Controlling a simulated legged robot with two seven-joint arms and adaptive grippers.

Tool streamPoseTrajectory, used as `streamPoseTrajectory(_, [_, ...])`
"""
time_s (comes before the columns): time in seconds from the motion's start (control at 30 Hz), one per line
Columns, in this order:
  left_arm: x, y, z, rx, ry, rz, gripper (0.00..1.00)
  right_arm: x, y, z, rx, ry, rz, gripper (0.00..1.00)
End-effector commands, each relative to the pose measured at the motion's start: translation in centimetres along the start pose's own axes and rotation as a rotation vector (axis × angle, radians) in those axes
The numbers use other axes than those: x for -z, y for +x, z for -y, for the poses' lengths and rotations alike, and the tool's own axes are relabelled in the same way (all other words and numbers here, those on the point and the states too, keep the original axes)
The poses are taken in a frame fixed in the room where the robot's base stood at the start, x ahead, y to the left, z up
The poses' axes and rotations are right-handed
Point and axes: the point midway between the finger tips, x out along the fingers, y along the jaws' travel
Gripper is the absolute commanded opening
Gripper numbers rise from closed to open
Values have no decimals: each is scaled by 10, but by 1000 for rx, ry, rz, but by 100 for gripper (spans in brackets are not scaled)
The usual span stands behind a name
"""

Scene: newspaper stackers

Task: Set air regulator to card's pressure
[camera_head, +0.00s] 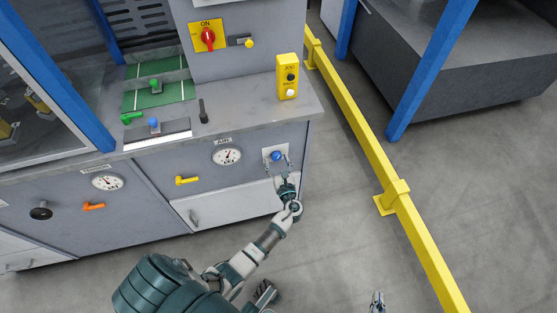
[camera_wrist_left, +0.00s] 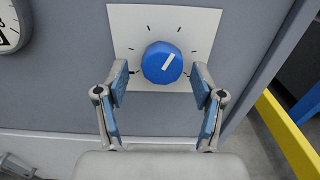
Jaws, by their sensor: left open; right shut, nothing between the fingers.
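The air regulator's blue knob (camera_head: 276,156) sits on a white plate (camera_head: 268,152) on the cabinet front. In the left wrist view the knob (camera_wrist_left: 162,62) has a white pointer line tilted to the upper right, with black tick marks around it. My left gripper (camera_head: 280,168) is open; its fingers (camera_wrist_left: 160,82) stand on either side of the knob, with gaps visible. The AIR gauge (camera_head: 227,155) is left of the knob; its reading is too small to tell. My right gripper (camera_head: 377,301) is shut and empty at the bottom edge. I cannot identify a pressure card.
A yellow-handled valve (camera_head: 187,180) is below the AIR gauge. A second gauge (camera_head: 107,182) and an orange handle (camera_head: 93,206) are further left. A yellow button box (camera_head: 287,78) stands on the ledge above. A yellow floor rail (camera_head: 365,145) runs along the right.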

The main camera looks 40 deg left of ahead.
Motion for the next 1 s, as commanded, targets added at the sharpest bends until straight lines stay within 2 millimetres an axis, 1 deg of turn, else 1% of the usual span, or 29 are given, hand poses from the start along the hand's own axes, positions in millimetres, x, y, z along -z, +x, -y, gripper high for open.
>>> streamPoseTrajectory(0.03, [0,4,1,0,1,1,68,1,1,0,1,1,-12,0])
streamPoseTrajectory(0.13, [-1,7,2,1,2,3,68,4,1,-2,3,2,-29,0])
streamPoseTrajectory(0.4, [-3,6,3,1,3,5,68,4,2,-4,2,0,-31,0])
streamPoseTrajectory(0.47, [-2,7,2,1,2,4,53,5,3,-2,3,2,-32,0])
streamPoseTrajectory(0.5, [-2,8,2,1,1,3,43,5,3,-2,4,2,-33,0])
streamPoseTrajectory(0.57, [-2,8,2,1,1,3,28,5,3,-2,3,2,-33,0])
streamPoseTrajectory(0.6, [-2,8,2,2,1,3,18,5,3,-2,3,2,-33,0])
streamPoseTrajectory(0.63, [-2,9,2,3,0,2,11,5,3,-2,3,2,-33,0])
streamPoseTrajectory(0.67, [-2,9,2,3,0,2,8,5,3,-2,3,2,-33,0])
streamPoseTrajectory(1.0, [-2,10,2,1,1,3,8,5,3,-1,5,5,-32,0])
